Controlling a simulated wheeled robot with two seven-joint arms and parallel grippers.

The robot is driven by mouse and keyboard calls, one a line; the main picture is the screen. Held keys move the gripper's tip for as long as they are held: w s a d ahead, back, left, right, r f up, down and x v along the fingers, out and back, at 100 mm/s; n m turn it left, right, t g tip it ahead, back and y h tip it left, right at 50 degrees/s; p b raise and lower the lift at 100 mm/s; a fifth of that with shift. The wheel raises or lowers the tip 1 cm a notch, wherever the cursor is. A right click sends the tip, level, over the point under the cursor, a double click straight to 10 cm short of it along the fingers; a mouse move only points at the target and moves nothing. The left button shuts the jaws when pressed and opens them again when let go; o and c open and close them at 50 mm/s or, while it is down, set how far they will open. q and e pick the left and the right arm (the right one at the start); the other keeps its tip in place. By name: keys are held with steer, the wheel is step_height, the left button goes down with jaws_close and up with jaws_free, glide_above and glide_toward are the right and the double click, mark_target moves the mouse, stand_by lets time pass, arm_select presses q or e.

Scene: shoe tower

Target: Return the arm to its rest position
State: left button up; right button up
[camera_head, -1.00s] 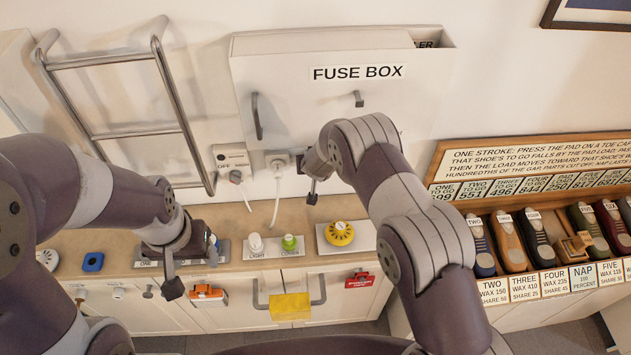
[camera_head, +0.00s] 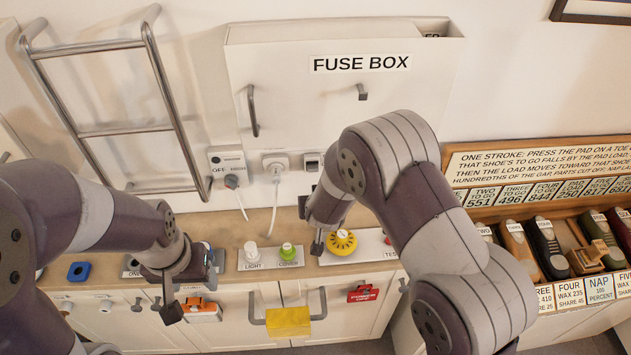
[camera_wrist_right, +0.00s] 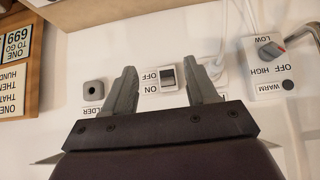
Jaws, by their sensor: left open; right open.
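My right arm comes in from the right in the head view, and its gripper (camera_head: 310,225) is partly hidden by the wrist, above the counter beside the yellow knob. In the right wrist view the right gripper (camera_wrist_right: 165,88) is open and empty, its fingers pointing toward the wall around an ON/OFF switch (camera_wrist_right: 168,80) seen beyond them. I cannot tell any touching. My left gripper (camera_head: 172,300) hangs over the front of the counter in the head view, near an orange and white item (camera_head: 202,309). It is open, and nothing shows between its fingers.
The fuse box (camera_head: 290,100) and a towel rail (camera_head: 110,45) are on the wall. The counter holds a light and cover panel (camera_head: 270,264), a yellow round knob (camera_head: 341,242) and a blue square piece (camera_head: 78,270). A yellow cloth (camera_head: 288,321) hangs below. Shoes (camera_head: 549,245) stand at right.

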steer(key=s+d+f+n+g+y+b, duration=0.1)
steer(key=s+d+f+g+b, duration=0.15)
steer(key=s+g, duration=0.7)
steer(key=s+d+r+t+h+b, duration=0.1)
steer(key=s+d+r+t+b, duration=0.1)
steer(key=s+d+b, duration=0.4)
steer(key=s+d+r, duration=0.1)
steer(key=s+d, duration=0.3)
steer(key=s, duration=0.3)
steer(key=shift+r+m+t, duration=0.3)
steer(key=shift+m+t, duration=0.05)
steer(key=shift+m, duration=0.05)
steer(key=shift+a, duration=0.15)
steer(key=shift+s, duration=0.1)
